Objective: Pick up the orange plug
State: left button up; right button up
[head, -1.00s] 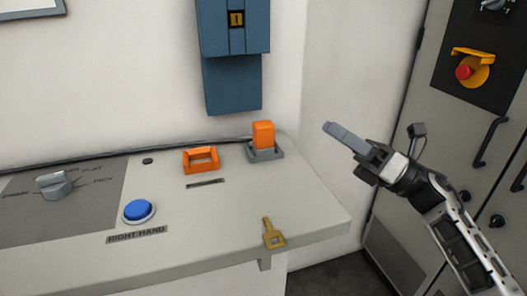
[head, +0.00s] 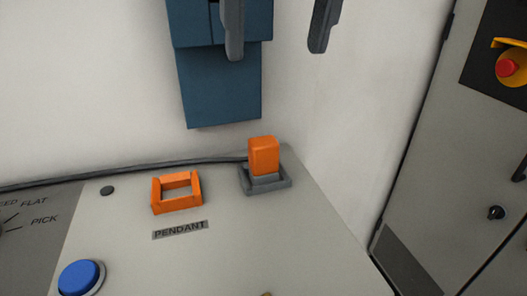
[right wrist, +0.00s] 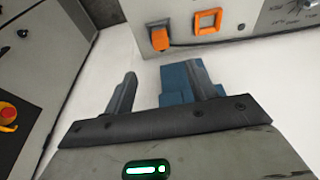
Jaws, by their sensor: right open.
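The orange plug (head: 264,156) stands upright in a grey base (head: 266,183) near the back right corner of the console top. It also shows in the right wrist view (right wrist: 160,39), beyond my fingers. My right gripper (head: 278,50) is at the top of the head view, above the plug, with its two fingers wide apart and nothing between them. In the right wrist view its fingers (right wrist: 160,88) are also apart and empty. My left gripper is in neither view.
An orange square frame (head: 176,193) marked PENDANT sits left of the plug on the console top (head: 230,255). A blue button (head: 80,278) is at the front left. A blue wall box (head: 218,85) hangs behind. A grey cabinet (head: 430,180) with a red button (head: 508,68) stands right.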

aim_at(265, 143)
jog(key=b+x, duration=0.1)
jog(key=x, duration=1.4)
jog(key=shift+f+b, duration=0.1)
jog(key=shift+b, duration=0.2)
jog(key=c, duration=1.1)
